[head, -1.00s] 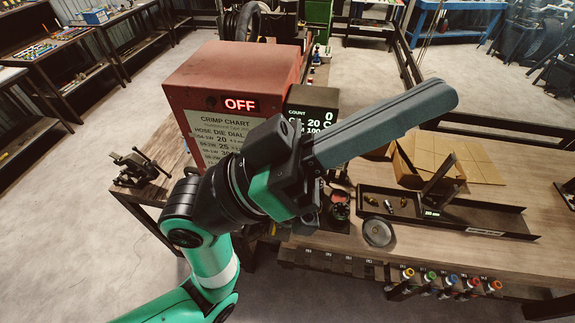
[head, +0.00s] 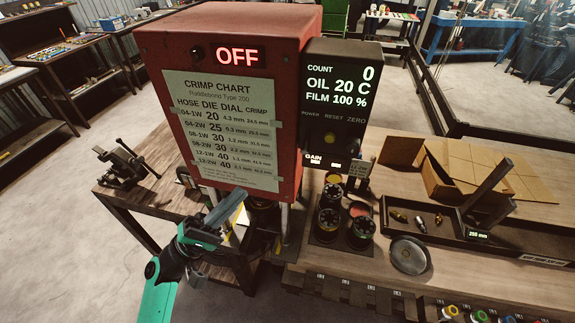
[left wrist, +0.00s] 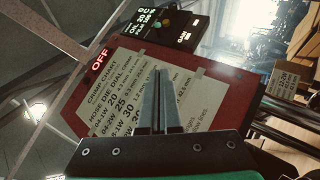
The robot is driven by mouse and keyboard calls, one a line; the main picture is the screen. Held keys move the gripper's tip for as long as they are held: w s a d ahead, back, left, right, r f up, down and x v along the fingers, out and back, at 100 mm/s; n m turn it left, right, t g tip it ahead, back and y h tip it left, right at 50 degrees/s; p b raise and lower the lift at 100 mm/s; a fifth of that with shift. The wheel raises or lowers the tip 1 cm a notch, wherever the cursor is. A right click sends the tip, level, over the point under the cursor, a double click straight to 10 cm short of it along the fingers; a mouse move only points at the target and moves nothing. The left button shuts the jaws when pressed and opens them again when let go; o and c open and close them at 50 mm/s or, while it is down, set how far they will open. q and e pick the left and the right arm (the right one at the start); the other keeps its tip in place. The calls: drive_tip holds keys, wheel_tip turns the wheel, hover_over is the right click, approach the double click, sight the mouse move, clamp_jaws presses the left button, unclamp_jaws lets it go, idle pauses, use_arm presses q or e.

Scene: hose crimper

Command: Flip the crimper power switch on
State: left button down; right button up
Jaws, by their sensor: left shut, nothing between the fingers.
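The red crimper (head: 232,180) carries a lit OFF sign (head: 238,57) and a crimp chart (head: 220,125). Its black control panel (head: 340,85) shows COUNT 0, OIL 20 C and FILM 100 %. A dim POWER label (head: 310,115) is at its left, beside RESET and ZERO; I cannot make out the switch's shape or position. A yellowish button (head: 329,138) sits under RESET. My left gripper (head: 240,198) is shut and empty, in front of the crimper's lower part, below and left of the panel. The left wrist view shows its fingers (left wrist: 155,95) together before the chart. My right gripper is not in view.
Black dies (head: 330,220) stand on the bench below the panel. A round metal dish (head: 410,255), a black tray (head: 520,245) and an open cardboard box (head: 440,170) are to the right. A vise (head: 125,165) is at the left. Space before the panel is clear.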

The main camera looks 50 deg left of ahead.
use_arm(q)
drive_tip(key=shift+r, duration=0.1)
drive_tip(key=p, duration=0.5)
approach(304, 144)
drive_tip(key=shift+h, duration=0.3)
drive_tip(key=w+a, duration=0.1)
drive_tip(key=w+a+r, duration=0.1)
drive_tip(key=w+a, duration=0.1)
drive_tip(key=shift+w+r, duration=0.25)
drive_tip(key=shift+w, duration=0.1)
drive_tip(key=shift+w+d+r+p, duration=0.15)
drive_tip(key=shift+w+d+r, duration=0.1)
drive_tip(key=shift+d, duration=0.3)
drive_tip(key=shift+w+d+r+p, duration=0.15)
drive_tip(key=shift+d+r, duration=0.1)
drive_tip(key=shift+d, duration=0.25)
drive_tip(key=shift+w+d+r, duration=0.15)
drive_tip(key=shift+w+d, duration=0.1)
drive_tip(key=shift+d, duration=0.15)
drive_tip(key=shift+w, duration=0.1)
